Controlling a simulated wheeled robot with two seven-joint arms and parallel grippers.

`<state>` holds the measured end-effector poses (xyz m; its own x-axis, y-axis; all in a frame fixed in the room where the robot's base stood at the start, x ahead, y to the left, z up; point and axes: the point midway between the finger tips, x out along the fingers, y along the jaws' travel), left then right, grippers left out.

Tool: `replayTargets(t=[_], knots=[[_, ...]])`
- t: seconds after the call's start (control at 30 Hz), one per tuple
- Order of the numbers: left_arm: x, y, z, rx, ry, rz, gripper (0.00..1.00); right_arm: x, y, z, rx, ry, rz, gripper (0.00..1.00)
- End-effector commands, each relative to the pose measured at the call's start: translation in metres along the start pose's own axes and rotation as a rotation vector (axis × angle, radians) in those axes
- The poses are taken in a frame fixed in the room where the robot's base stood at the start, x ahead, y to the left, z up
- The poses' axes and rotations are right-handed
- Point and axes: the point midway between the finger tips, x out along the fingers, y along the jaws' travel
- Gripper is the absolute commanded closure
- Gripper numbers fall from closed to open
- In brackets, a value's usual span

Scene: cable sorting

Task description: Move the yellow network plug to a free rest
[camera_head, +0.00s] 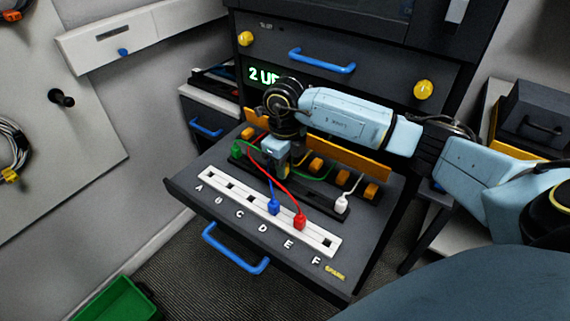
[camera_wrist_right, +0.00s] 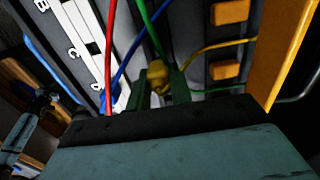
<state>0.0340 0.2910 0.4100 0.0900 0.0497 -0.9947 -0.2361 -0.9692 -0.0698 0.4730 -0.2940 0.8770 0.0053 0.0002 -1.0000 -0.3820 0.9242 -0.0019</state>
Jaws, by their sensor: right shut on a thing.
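The yellow network plug (camera_wrist_right: 157,78) is between the fingers of my right gripper (camera_wrist_right: 160,88) in the right wrist view, with its yellow cable running off to the right. In the head view, my right gripper (camera_head: 283,172) points down over the dark rest strip (camera_head: 316,190), behind the white socket strip (camera_head: 250,198). The fingers hide most of the plug there, and I cannot tell whether it touches the strip. A green plug (camera_head: 237,149) is at the left end of the rest strip and a white plug (camera_head: 341,204) towards its right end. My left gripper is not in view.
A blue plug (camera_head: 273,206) is at socket D and a red plug (camera_head: 300,221) at E; sockets A, B, C and F look empty. Their cables arch close around my right gripper. Orange blocks (camera_head: 316,164) and an orange panel (camera_head: 350,157) stand behind.

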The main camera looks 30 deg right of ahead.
Motion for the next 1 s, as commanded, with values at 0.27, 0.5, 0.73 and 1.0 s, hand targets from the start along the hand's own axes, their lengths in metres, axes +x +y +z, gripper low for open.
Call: replayTargets(t=[0.27,0.5,0.73,1.0], knots=[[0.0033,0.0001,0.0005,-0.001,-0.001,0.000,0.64,0.0048,0.0002,-0.0001,0.000,0.000,0.000,1.00],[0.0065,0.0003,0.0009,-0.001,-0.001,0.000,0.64,0.0095,0.0002,-0.0002,0.000,0.001,0.000,1.00],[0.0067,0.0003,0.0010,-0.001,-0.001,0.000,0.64,0.0101,0.0002,-0.0001,0.000,0.001,0.000,1.00],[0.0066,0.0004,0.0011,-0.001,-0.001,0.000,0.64,0.0100,0.0002,0.0000,0.000,0.000,0.000,1.00]])
